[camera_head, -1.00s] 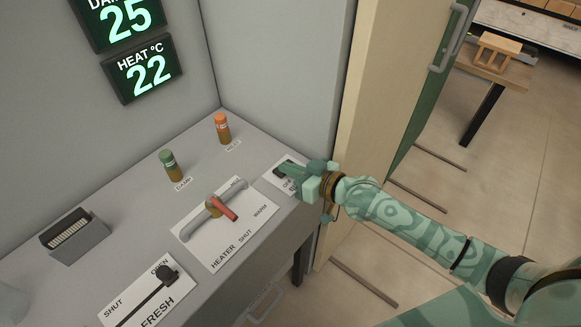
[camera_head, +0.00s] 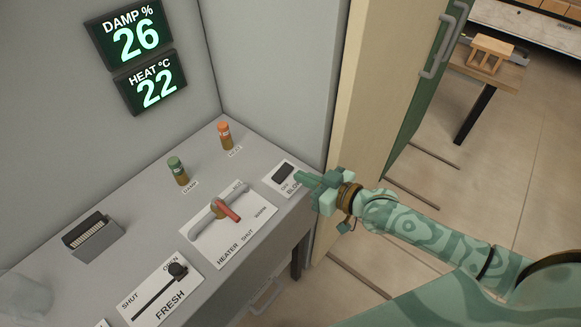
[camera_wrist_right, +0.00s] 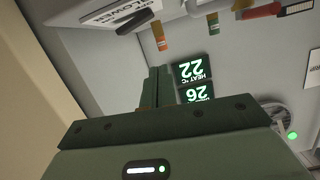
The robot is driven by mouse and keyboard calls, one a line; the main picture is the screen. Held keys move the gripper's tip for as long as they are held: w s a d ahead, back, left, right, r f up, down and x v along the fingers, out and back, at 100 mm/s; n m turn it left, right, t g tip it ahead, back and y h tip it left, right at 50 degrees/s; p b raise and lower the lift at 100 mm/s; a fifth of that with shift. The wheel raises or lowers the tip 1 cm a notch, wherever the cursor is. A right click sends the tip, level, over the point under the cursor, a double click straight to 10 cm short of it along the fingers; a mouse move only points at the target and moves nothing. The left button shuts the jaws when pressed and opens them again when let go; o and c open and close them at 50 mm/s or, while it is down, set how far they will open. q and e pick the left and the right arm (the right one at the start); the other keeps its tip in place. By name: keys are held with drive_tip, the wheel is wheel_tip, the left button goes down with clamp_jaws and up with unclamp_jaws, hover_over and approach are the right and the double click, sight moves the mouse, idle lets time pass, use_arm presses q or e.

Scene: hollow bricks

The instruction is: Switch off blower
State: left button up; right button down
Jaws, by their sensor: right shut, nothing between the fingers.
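The blower switch (camera_head: 284,171) is a dark rocker on a white plate (camera_head: 291,187) at the right end of the grey console. Its label is partly hidden by my right gripper (camera_head: 300,177). In the right wrist view the blower plate (camera_wrist_right: 122,14) shows at the top, upside down, with the dark switch (camera_wrist_right: 130,22) on it. My right gripper is shut and empty, its tips just right of the switch; I cannot tell whether they touch the plate. In the right wrist view its dark fingers (camera_wrist_right: 157,85) point towards the displays. My left gripper is out of view.
The heater lever (camera_head: 228,211) and the fresh slider (camera_head: 177,270) sit left of the blower plate. Green damp (camera_head: 177,171) and orange heat (camera_head: 225,136) lamps stand behind. Displays (camera_head: 149,82) read damp 26, heat 22. A door edge (camera_head: 385,90) rises close right of my gripper.

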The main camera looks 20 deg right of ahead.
drive_tip(key=shift+v, duration=1.65)
drive_tip(key=shift+s+a, duration=0.1)
drive_tip(key=shift+a, duration=0.05)
